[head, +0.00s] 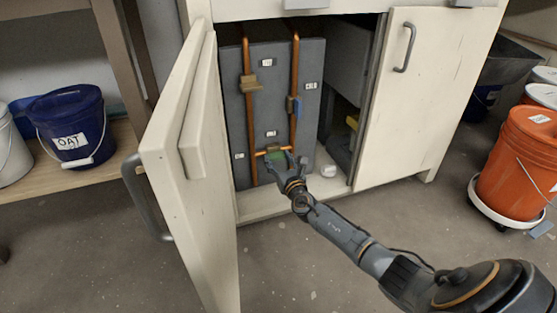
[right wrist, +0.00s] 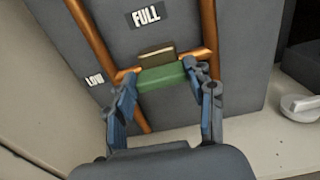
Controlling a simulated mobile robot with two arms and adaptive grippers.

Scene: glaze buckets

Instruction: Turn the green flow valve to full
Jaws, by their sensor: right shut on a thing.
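The green flow valve (head: 276,157) sits low on the copper pipework inside the open cabinet. In the right wrist view its green handle (right wrist: 163,76) lies across the picture, slightly tilted, with a tan-brown block (right wrist: 157,56) just above it. A FULL label (right wrist: 146,16) is above the valve and a LOW label (right wrist: 95,81) is to its left. My right gripper (head: 280,160) is shut on the green valve; in the wrist view its blue-grey fingers (right wrist: 160,95) are at the handle's two ends. The fingers partly cover the valve in the head view. My left gripper is not in view.
Tan (head: 250,85) and blue (head: 294,105) valves sit higher on the pipes. The open left door (head: 180,165) stands left of my arm; the right door (head: 415,100) is closed. A white object (head: 328,170) lies on the cabinet floor. Buckets stand at both sides.

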